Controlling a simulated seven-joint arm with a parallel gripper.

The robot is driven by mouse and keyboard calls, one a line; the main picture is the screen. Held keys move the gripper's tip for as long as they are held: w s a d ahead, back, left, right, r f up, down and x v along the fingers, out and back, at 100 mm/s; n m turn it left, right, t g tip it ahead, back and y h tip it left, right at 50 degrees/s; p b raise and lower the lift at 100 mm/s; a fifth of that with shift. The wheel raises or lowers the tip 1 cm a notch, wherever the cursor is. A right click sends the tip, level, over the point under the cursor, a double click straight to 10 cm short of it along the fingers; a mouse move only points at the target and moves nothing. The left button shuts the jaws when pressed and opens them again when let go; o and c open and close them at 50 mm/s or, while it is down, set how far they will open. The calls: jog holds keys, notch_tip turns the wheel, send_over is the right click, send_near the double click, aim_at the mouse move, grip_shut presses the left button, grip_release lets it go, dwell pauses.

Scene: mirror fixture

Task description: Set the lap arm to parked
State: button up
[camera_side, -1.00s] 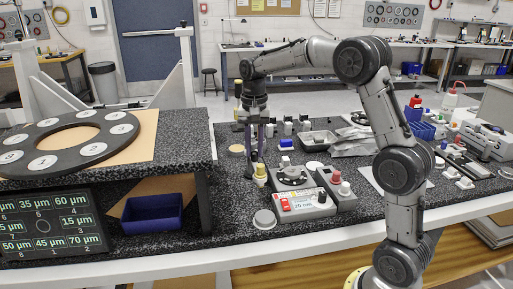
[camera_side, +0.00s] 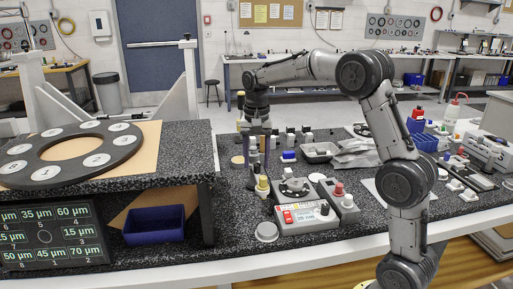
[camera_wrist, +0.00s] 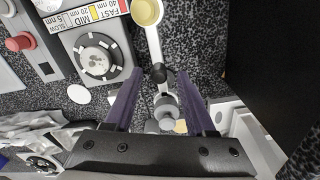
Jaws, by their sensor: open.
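The lap arm appears to be the pale lever (camera_wrist: 154,45) in the wrist view, with a cream cup (camera_wrist: 147,12) at one end and a dark knob (camera_wrist: 158,74) further along. My gripper (camera_wrist: 160,76) is open, its two purple fingers on either side of the dark knob. Whether they touch it cannot be told. Grey round parts (camera_wrist: 165,108) lie between the fingers. The lapping unit (camera_wrist: 98,56) is left of the lever. In the side view my gripper (camera_side: 261,163) hangs behind the yellow-topped part (camera_side: 262,184), beside the unit's control panel (camera_side: 305,215).
A dark slotted ring (camera_side: 70,178) with white discs lies on the raised granite slab at left. A blue bin (camera_side: 153,224) and a thickness display (camera_side: 50,235) are below it. A grey round button (camera_side: 266,232) is left of the panel. Small bottles and a tray (camera_side: 318,152) stand behind.

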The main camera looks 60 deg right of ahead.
aim_at(257, 164)
notch_tip(257, 164, up, 14)
jog(key=shift+f, duration=0.15)
dwell(0.6)
